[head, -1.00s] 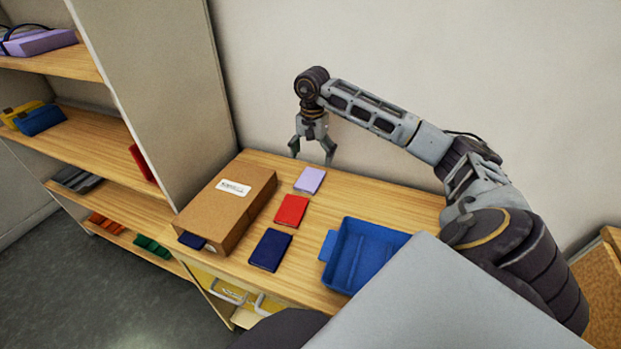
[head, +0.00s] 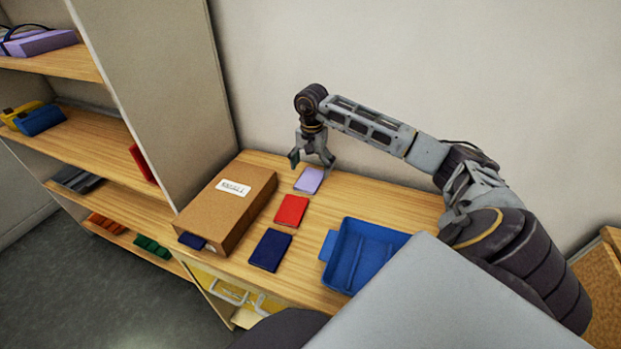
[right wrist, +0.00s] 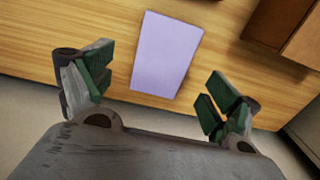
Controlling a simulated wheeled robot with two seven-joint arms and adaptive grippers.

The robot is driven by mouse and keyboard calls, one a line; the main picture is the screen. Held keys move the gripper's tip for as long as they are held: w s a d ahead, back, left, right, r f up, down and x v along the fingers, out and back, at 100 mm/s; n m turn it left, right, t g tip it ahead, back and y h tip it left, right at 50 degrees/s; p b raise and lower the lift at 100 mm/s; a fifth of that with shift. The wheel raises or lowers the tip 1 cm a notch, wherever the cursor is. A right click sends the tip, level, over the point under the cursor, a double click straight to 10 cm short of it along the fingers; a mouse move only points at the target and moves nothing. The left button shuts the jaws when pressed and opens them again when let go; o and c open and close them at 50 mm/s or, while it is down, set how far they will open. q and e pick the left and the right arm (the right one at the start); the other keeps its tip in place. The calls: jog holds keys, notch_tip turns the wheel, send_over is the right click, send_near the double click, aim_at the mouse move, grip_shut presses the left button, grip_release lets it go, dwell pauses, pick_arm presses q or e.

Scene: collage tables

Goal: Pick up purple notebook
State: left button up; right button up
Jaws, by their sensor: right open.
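The purple notebook (head: 309,180) lies flat on the wooden table, at the back of a row of notebooks. My right gripper (head: 312,163) is open and hangs just behind and above it, empty. In the right wrist view the purple notebook (right wrist: 167,54) lies beyond and between the two spread fingers of my right gripper (right wrist: 158,92), and neither finger appears to touch it. My left gripper is not in view.
A red notebook (head: 291,210) and a dark blue notebook (head: 270,250) lie in front of the purple one. A cardboard box (head: 228,205) stands to the left, a blue tray (head: 372,257) to the right. A wall rises behind the table; a shelf unit (head: 165,80) stands left.

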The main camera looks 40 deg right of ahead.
aim_at(310, 179)
jog(key=shift+w+a+f, duration=0.1)
jog(key=shift+f, duration=1.95)
jog(key=c, duration=1.1)
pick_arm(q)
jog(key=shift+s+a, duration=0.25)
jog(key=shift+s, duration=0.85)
